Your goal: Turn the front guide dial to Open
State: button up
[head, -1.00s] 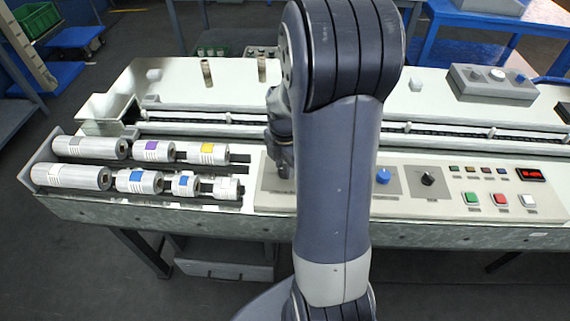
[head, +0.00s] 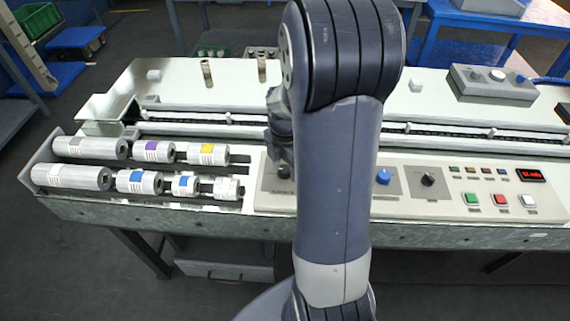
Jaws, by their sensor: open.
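A dark dial (head: 284,171) sits on the left part of the light control panel (head: 268,201). My gripper (head: 281,157) is just above and behind this dial, partly hidden by my arm; its jaws are open and hold nothing visible. I cannot tell for sure whether they touch the dial. A blue dial (head: 383,176) and a black dial (head: 428,179) sit further right on the panel. The labels are too small to read, so I cannot tell which dial is the front guide one or what it points to. My arm hides the panel's middle.
Several labelled rollers (head: 72,177) lie in two rows at the left. Green (head: 471,198), red (head: 501,199) and white (head: 528,201) buttons and a red display (head: 530,174) are at the right. A conveyor channel (head: 460,139) runs behind the panel. A grey box (head: 492,82) stands at the back right.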

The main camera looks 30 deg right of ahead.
aim_at(285, 169)
jog(key=shift+r, duration=0.1)
notch_tip(285, 169, up, 11)
jog(key=shift+f, duration=0.2)
dwell(0.4)
notch_tip(285, 169, down, 11)
jog(key=shift+r, duration=0.1)
dwell(0.4)
